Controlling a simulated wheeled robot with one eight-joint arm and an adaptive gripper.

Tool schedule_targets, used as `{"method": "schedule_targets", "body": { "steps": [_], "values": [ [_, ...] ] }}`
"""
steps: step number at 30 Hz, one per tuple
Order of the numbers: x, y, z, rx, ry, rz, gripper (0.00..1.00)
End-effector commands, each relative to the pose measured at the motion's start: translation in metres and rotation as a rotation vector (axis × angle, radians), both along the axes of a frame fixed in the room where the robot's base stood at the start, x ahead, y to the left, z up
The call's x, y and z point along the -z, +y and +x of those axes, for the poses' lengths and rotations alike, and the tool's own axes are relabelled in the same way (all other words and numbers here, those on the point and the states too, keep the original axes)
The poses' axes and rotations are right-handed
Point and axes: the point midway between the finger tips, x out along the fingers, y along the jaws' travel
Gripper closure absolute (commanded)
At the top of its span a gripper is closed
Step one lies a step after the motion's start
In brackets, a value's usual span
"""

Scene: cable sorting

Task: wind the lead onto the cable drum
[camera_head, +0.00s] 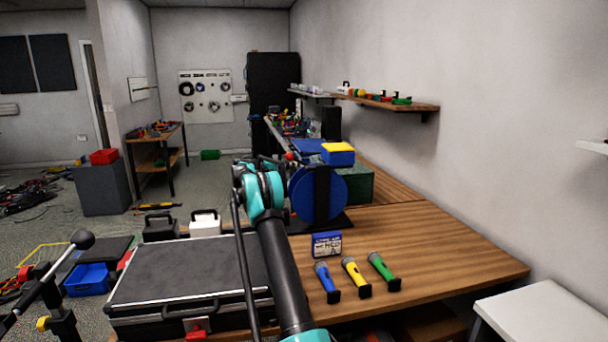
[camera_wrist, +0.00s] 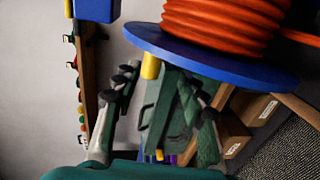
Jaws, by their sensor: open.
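The cable drum shows in the head view as a blue disc (camera_head: 332,193) upright on a black stand, partly behind my arm. In the wrist view its blue flange (camera_wrist: 215,58) lies across the top, with the orange lead (camera_wrist: 222,22) in several turns against it. A length of the lead runs off to the right edge. A short yellow handle (camera_wrist: 151,66) sticks out from the flange. My gripper (camera_wrist: 157,82) is open, with a finger on either side below the handle. I cannot tell whether either finger touches it. In the head view the fingertips are not clear.
Blue, yellow and green torches (camera_head: 355,278) lie on the wooden bench (camera_head: 450,255) near a small blue box (camera_head: 326,244). A black case (camera_head: 185,270) lies at the left. A yellow and blue box (camera_head: 338,153) stands behind the drum. The bench's right part is clear.

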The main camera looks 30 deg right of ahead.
Motion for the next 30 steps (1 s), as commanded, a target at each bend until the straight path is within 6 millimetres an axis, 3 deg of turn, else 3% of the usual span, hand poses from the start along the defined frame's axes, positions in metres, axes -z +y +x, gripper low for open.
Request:
{"method": "schedule_targets", "body": {
  "steps": [6,12,19,30],
  "values": [
    [-0.006,0.044,0.011,-0.002,0.0,0.0,0.58],
    [-0.01,0.071,0.017,-0.001,0.0,0.001,0.58],
    [-0.011,0.079,0.019,0.001,-0.001,0.001,0.58],
    [-0.007,0.074,0.019,0.0,0.017,-0.076,0.61]
  ]
}}
